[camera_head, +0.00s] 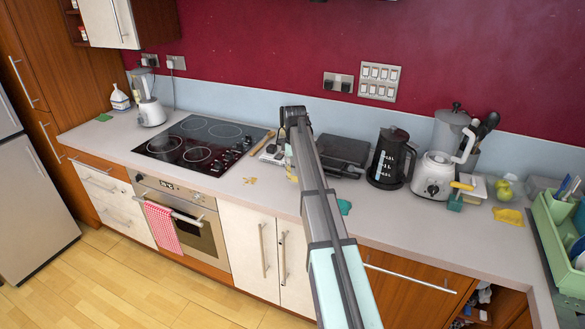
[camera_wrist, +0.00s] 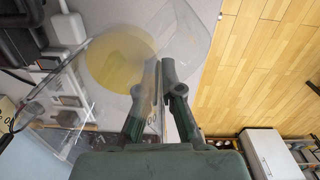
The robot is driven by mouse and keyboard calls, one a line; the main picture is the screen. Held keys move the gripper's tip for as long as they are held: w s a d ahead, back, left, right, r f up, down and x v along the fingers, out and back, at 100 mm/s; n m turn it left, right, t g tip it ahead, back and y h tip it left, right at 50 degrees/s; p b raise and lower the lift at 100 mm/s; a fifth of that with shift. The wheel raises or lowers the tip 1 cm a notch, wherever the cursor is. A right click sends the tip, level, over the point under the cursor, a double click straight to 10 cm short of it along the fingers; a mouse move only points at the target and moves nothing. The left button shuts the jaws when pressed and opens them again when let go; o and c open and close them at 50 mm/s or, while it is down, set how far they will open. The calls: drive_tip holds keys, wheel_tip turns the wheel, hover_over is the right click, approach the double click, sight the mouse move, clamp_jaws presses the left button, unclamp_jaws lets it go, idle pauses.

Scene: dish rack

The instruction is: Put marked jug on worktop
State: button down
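In the wrist view a large clear jug (camera_wrist: 85,105) with small markings on its wall fills the left and middle. A round yellow area shows through it; I cannot tell if this is its contents or its base. My gripper (camera_wrist: 158,76) has its fingers close together on either side of the jug's wall and seems to pinch it. In the head view my arm hides the gripper and most or all of the jug. The pale worktop (camera_head: 410,228) runs along the wall, and the jug's height above it is unclear.
The black hob (camera_head: 200,142) is left of my arm. A dark grill (camera_head: 343,153), black kettle (camera_head: 391,158) and white blender base (camera_head: 435,177) stand to the right. A green dish rack (camera_head: 560,240) is at the far right. The front worktop strip is mostly clear.

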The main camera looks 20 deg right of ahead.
drive_tip(key=shift+a+r, duration=0.1)
drive_tip(key=shift+f+b, duration=0.8)
drive_tip(key=shift+f, duration=1.75)
drive_tip(key=shift+f, duration=0.1)
drive_tip(key=shift+f+b, duration=0.3)
drive_tip(key=shift+f, duration=0.35)
drive_tip(key=shift+f, duration=0.2)
drive_tip(key=c, duration=1.2)
unclamp_jaws()
drive_tip(key=shift+c, duration=0.2)
